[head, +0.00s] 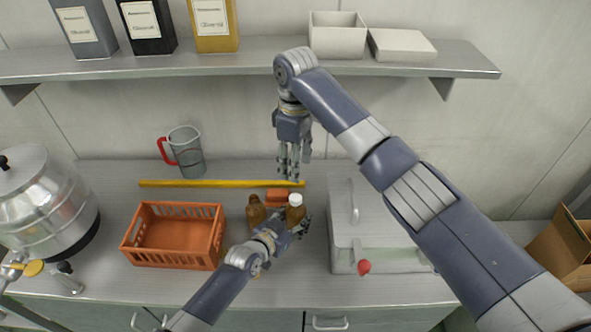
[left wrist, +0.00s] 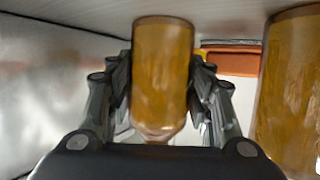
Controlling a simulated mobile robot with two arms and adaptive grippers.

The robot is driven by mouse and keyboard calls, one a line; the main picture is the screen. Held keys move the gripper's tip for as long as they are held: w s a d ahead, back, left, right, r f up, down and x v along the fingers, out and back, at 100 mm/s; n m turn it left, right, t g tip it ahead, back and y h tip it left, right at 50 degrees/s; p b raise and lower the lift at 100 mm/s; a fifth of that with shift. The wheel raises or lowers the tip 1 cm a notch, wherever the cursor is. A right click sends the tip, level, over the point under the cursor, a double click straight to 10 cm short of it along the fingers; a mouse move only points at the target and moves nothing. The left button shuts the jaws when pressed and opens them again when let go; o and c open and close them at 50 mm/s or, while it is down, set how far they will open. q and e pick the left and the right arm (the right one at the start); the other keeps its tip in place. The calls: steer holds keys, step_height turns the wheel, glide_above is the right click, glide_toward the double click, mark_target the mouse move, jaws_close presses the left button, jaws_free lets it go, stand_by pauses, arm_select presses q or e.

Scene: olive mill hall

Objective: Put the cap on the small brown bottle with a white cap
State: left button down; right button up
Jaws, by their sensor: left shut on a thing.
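The small brown bottle (head: 294,215) stands upright on the counter, with a white cap (head: 295,199) at its top; I cannot tell whether the cap is fastened. My left gripper (head: 299,227) is shut on this bottle from the front. In the left wrist view the brown bottle (left wrist: 163,75) is between the two fingers (left wrist: 163,95); its cap does not show there. My right gripper (head: 292,172) hangs fingers down behind and above the bottle, apart from the cap. Its opening is too small to judge.
A second brown bottle (head: 256,212), with no white cap visible, stands just left. A small orange block (head: 277,195) and a yellow bar (head: 215,184) lie behind. An orange crate (head: 173,257) is left; a grey lidded box (head: 380,262) with a red knob is right. A shelf (head: 200,62) overhangs.

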arm_select(q)
steer(key=c, duration=0.7)
jaws_free()
steer(key=v, duration=1.2)
